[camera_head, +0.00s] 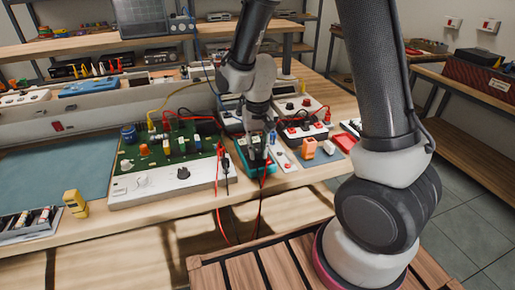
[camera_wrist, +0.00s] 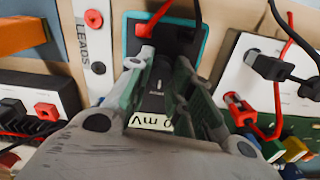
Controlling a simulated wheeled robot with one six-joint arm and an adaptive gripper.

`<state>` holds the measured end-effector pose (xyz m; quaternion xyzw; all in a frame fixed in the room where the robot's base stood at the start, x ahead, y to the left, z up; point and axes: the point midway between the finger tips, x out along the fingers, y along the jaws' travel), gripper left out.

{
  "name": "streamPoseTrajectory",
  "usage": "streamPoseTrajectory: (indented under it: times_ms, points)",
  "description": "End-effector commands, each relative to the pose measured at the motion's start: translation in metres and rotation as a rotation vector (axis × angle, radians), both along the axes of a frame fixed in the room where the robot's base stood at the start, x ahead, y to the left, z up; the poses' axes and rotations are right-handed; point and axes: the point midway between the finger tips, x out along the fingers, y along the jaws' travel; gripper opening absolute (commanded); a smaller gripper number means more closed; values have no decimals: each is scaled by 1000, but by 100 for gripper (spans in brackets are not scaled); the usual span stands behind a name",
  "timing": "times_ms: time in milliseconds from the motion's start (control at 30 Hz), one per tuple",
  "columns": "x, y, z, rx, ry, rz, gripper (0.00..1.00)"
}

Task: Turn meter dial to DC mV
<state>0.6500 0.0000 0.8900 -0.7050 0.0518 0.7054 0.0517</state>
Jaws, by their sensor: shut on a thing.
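The meter (camera_head: 245,165) is a dark unit with a teal edge, lying near the front of the bench in the head view. Its dark face and teal rim (camera_wrist: 131,38) also show in the wrist view. My gripper (camera_head: 257,157) points down over it. In the wrist view, my gripper (camera_wrist: 160,85) has a finger on either side of the black dial (camera_wrist: 155,82), shut on it. A light line marks the dial. A pale label (camera_wrist: 150,122) with upside-down lettering, partly "mV", shows below the dial. The fingers hide other markings, so the full setting cannot be read.
A red plug (camera_wrist: 146,26) and a black lead sit at the meter's far end in the wrist view. A strip marked LEADS (camera_wrist: 90,45) lies beside it. A green circuit board (camera_head: 140,158) stands left of the meter. Red and black leads hang over the bench's front edge.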

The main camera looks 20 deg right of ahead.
Motion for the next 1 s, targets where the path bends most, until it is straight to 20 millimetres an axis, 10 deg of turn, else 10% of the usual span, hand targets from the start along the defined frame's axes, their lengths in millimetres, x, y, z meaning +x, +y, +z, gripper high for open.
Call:
streamPoseTrajectory:
  times_ms: [633,667,767,1000]
  points:
    - [1,0,1,1,-2,-51,0]
    - [1,0,1,1,-2,-50,25]
    - [1,0,0,1,-2,-50,43]
    - [0,0,0,0,-1,-50,45]
